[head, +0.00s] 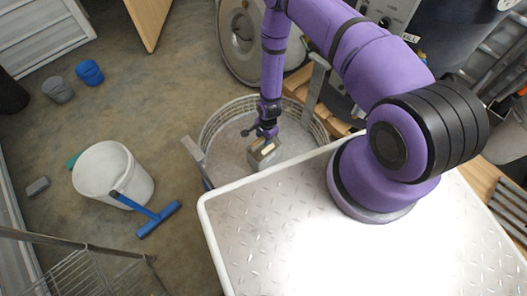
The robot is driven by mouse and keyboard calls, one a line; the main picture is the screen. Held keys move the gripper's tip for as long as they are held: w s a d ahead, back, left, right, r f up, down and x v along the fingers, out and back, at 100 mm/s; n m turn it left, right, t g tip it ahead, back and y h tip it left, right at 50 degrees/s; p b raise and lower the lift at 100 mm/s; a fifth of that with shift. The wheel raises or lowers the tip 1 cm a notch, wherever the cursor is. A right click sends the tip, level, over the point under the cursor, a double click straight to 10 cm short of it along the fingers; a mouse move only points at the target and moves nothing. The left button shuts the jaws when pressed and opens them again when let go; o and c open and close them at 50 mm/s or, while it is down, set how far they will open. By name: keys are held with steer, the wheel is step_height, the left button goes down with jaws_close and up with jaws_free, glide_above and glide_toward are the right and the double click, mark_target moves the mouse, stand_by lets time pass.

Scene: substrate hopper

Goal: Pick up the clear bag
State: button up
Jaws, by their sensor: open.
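My gripper (263,151) hangs at the end of my purple arm, pointing down over the inside of a round metal hopper (208,133) with a slotted rim. Its jaws are open, seen small and from above. I cannot make out a clear bag in this view. The hopper's pale floor shows around the gripper, and part of the hopper is hidden behind my arm and my own flat top. Whether anything lies between or beneath the jaws is too small to tell.
A white bucket (96,172) and a blue squeegee (160,219) are on the floor at left, with a wire rack (85,274) at lower left. Blue (89,72) and grey (58,90) small objects lie farther back. A round metal machine door (239,42) stands behind the hopper.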

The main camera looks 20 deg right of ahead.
steer(key=shift+f, duration=0.35)
steer(key=shift+f, duration=0.2)
